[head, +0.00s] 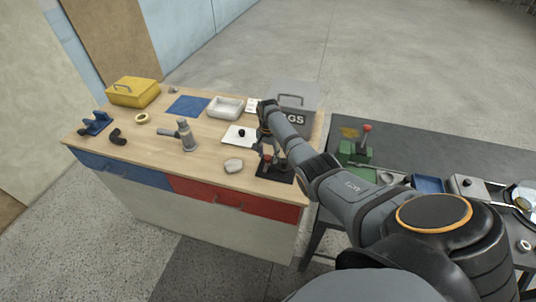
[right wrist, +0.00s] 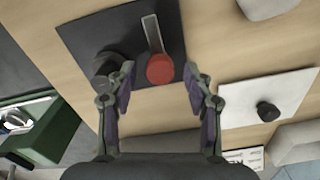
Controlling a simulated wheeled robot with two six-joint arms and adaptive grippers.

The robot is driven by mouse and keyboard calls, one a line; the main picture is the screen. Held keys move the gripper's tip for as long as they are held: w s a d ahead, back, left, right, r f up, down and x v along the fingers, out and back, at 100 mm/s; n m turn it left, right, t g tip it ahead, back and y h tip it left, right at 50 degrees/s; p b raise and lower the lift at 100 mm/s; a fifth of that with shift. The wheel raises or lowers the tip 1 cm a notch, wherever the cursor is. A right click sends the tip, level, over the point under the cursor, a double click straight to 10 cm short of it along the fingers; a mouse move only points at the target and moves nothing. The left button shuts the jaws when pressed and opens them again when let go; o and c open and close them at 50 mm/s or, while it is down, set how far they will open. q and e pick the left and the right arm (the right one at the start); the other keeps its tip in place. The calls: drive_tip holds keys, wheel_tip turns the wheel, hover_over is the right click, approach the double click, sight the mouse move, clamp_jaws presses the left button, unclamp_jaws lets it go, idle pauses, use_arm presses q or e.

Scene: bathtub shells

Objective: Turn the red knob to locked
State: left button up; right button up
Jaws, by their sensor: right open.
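The red knob (right wrist: 160,69) shows in the right wrist view on a dark square plate (right wrist: 98,38), with a pale grey bar running from it toward the top of the picture. A black round part (right wrist: 108,64) sits beside it at the left. In the head view the dark plate (head: 287,177) lies at the right front of the wooden table, and the knob is partly covered by my gripper. My right gripper (right wrist: 159,84) is open, its fingers on either side of the red knob, with no visible grip on it. My left gripper is not in view.
A white plate with a black knob (right wrist: 268,111) lies to the right in the wrist view. A pale stone (head: 233,166), a grey tool (head: 188,136) and a white tray (head: 225,107) are on the wooden table. A grey bin (head: 292,95) and a dark bench with a green device (head: 352,154) stand close by.

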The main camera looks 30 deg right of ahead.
clamp_jaws()
drive_tip(key=shift+n, duration=0.3)
drive_tip(key=n+p, duration=0.1)
drive_tip(key=n, duration=0.2)
drive_tip(key=shift+r+n, duration=0.1)
drive_tip(key=shift+n, duration=0.2)
drive_tip(key=n, duration=0.4)
drive_tip(key=shift+w+a+p, duration=0.1)
drive_tip(key=shift+p, duration=0.3)
drive_tip(key=n, duration=0.5)
drive_tip(key=shift+a+n+p, duration=0.1)
drive_tip(key=shift+n+p, duration=0.2)
drive_tip(key=shift+n, duration=2)
